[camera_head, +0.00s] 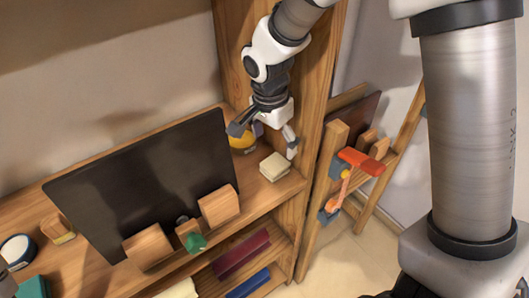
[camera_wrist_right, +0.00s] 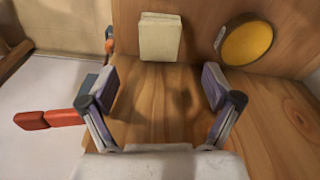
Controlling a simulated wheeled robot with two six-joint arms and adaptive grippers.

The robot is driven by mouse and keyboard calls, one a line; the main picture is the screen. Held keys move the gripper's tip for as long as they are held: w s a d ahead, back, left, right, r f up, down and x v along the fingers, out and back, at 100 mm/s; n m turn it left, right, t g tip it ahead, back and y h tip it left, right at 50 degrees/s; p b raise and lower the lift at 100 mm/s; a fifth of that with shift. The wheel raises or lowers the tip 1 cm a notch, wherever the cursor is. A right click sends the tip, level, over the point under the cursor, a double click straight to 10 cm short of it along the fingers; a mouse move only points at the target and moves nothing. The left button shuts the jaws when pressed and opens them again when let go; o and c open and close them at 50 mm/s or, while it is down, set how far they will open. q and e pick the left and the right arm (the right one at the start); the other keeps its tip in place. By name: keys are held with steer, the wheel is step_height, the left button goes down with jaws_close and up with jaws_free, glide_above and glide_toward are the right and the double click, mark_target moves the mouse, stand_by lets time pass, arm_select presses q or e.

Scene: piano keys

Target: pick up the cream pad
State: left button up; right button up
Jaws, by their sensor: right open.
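The cream pad (camera_head: 275,166) is a small, thick block lying on the wooden shelf near its right end in the head view. In the right wrist view the cream pad (camera_wrist_right: 160,37) is at the top middle, beyond the fingertips. My right gripper (camera_head: 264,138) is open above the shelf, with its fingers spread, just behind and above the pad in the head view. In the wrist view the open right gripper (camera_wrist_right: 160,88) has only bare wood between its fingers. It does not hold the pad. I cannot make out my left gripper.
A yellow round object (camera_head: 243,141) sits behind the right gripper, and in the wrist view a yellow disc (camera_wrist_right: 247,43) is right of the pad. A dark panel (camera_head: 145,180) leans left of it. A wooden upright (camera_head: 313,110) bounds the shelf. Red-orange items (camera_head: 360,160) are on a rack.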

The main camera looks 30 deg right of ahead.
mark_target(275, 163)
steer(key=shift+w, duration=0.1)
steer(key=f, duration=0.2)
steer(key=shift+a+f, duration=0.35)
steer(key=shift+f, duration=0.05)
steer(key=f, duration=0.2)
steer(key=d+f, duration=0.1)
steer(key=f, duration=0.1)
steer(key=shift+d+f, duration=0.1)
steer(key=c, duration=1.1)
